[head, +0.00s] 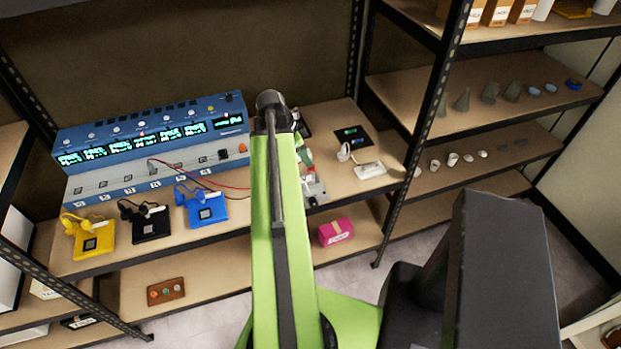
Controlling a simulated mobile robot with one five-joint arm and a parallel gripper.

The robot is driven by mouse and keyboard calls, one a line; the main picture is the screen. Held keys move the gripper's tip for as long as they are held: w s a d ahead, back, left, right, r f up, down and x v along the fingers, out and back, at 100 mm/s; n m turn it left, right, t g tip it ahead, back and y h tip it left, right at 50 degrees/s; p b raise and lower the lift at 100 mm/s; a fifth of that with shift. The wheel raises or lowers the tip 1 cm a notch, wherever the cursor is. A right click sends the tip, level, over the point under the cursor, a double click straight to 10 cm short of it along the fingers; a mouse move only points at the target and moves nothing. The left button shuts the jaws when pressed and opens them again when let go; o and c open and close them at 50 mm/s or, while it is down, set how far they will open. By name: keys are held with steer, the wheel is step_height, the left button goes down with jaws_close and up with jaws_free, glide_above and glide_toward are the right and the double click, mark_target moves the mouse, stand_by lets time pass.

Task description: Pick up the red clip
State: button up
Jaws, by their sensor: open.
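I cannot pick out the red clip for sure. A thin red wire (215,184) runs from the blue instrument (150,152) and passes behind my arm. My arm rises through the middle of the view up to a dark joint. My gripper is not visible, so its place relative to the clip cannot be seen.
Yellow (93,246), black (150,226) and blue (206,214) pads with leads sit along the shelf's front. A white device (370,170) lies to the right. A pink box (335,232) stands below. Black uprights (437,90) flank the shelf.

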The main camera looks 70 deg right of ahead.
steer(key=shift+s+d+f, duration=0.1)
steer(key=shift+d+f, duration=0.05)
steer(key=shift+f, duration=0.2)
steer(key=b+x, duration=0.5)
steer(key=shift+f, duration=0.25)
steer(key=shift+r, duration=0.2)
jaws_close()
